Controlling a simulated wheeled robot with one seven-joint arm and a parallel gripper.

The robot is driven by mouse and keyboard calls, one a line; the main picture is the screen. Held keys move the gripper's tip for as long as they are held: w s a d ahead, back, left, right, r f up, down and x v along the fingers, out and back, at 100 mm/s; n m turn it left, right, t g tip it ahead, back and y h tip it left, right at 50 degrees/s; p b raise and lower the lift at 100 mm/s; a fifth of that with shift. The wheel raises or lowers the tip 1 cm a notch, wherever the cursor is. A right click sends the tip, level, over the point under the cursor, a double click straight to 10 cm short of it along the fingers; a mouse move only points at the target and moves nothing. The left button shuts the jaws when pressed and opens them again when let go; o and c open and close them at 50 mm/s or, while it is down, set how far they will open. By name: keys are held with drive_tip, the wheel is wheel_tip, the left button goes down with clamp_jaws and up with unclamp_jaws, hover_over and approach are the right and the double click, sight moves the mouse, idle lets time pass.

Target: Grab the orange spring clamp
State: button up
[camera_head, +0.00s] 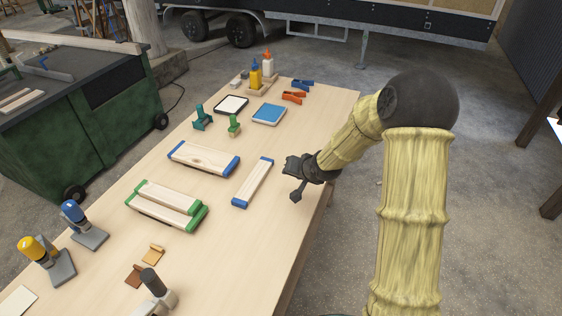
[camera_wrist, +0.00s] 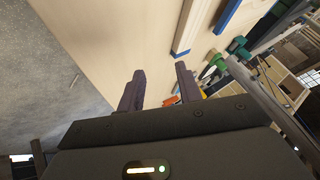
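The orange spring clamp (camera_head: 293,97) lies flat near the far right end of the wooden table, in front of a similar blue clamp (camera_head: 303,84). My gripper (camera_head: 294,180) is over the table's right side, well nearer than the orange clamp and apart from it. A small orange patch, likely the clamp (camera_wrist: 182,101), shows low beside the right finger, partly hidden by the gripper body.
A blue-ended board (camera_head: 253,182) lies just left of my gripper. A blue tray (camera_head: 269,114), a green clamp (camera_head: 234,125) and glue bottles in a wooden holder (camera_head: 262,86) stand near the orange clamp. Bare tabletop (camera_head: 304,132) lies between my gripper and the clamp.

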drive_tip(key=s+d+r+n+g+h, duration=0.1)
drive_tip(key=s+d+r, duration=0.1)
drive_tip(key=s, duration=0.6)
drive_tip(key=s+d+r+g+h, duration=0.1)
drive_tip(key=s+d+r+g, duration=0.1)
drive_tip(key=s, duration=0.7)
drive_tip(key=s+d+r+n+g+h, duration=0.1)
drive_tip(key=s+d, duration=0.3)
drive_tip(key=s, duration=0.5)
drive_tip(key=shift+r+n+g+h, duration=0.3)
drive_tip(key=shift+r+g, duration=0.2)
drive_tip(key=shift+r, duration=0.3)
drive_tip(key=shift+w, duration=0.15)
